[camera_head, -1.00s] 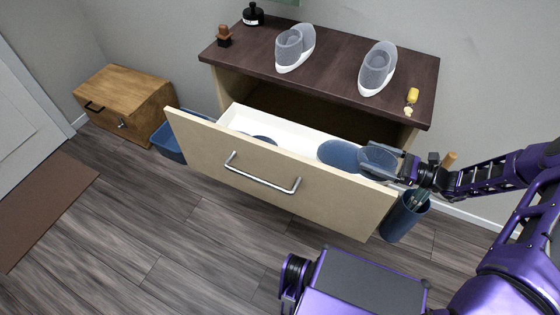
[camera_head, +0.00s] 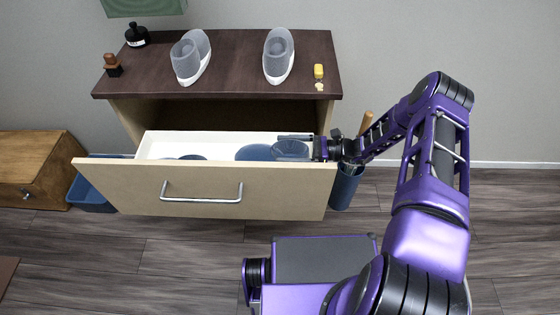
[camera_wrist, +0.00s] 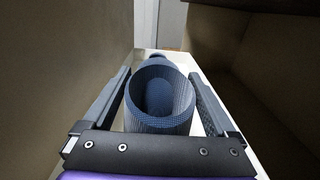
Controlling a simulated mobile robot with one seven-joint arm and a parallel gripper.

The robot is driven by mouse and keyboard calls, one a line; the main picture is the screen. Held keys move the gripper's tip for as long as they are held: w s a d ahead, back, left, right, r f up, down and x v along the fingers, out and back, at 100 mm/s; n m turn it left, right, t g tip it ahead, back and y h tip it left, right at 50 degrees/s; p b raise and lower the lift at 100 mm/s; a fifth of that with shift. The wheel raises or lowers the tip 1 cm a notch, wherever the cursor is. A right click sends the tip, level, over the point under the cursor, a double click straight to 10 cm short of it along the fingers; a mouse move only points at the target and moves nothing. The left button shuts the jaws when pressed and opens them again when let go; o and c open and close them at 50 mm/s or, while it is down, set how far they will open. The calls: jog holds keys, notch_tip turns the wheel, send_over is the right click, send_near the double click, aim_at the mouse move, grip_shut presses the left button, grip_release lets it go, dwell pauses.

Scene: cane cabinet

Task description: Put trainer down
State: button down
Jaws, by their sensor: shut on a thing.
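A blue trainer (camera_head: 256,153) is in the open drawer (camera_head: 205,188), at its right end. In the wrist view the same trainer (camera_wrist: 160,100) shows its round opening between the two fingers. My gripper (camera_head: 290,146) is shut on the trainer and reaches in from the drawer's right side. The fingers also show in the wrist view (camera_wrist: 160,88), one on each side of the trainer. The drawer front hides the trainer's lower part, so I cannot tell if its sole touches the drawer floor. Another dark blue thing (camera_head: 193,157) lies further left in the drawer.
Two grey-and-white trainers stand on the cabinet top (camera_head: 230,45), with a black bottle (camera_head: 137,36) and a yellow-topped item (camera_head: 319,72). A blue bin (camera_head: 346,185) stands right of the drawer. A wooden box (camera_head: 35,165) and blue crate (camera_head: 90,195) are left.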

jog(key=shift+f+b, duration=0.4)
jog(key=shift+f, duration=2.15)
jog(key=shift+f, duration=0.1)
jog(key=shift+f+b, duration=0.35)
jog(key=shift+f, duration=0.15)
grip_release()
jog(key=shift+f, duration=0.1)
jog(key=shift+r, duration=0.25)
jog(key=shift+r+p, duration=0.5)
jog(key=shift+r, duration=0.05)
jog(key=d+b, duration=0.1)
jog(key=d, duration=1.1)
jog(key=shift+s+f, duration=0.15)
jog(key=shift+s, duration=0.05)
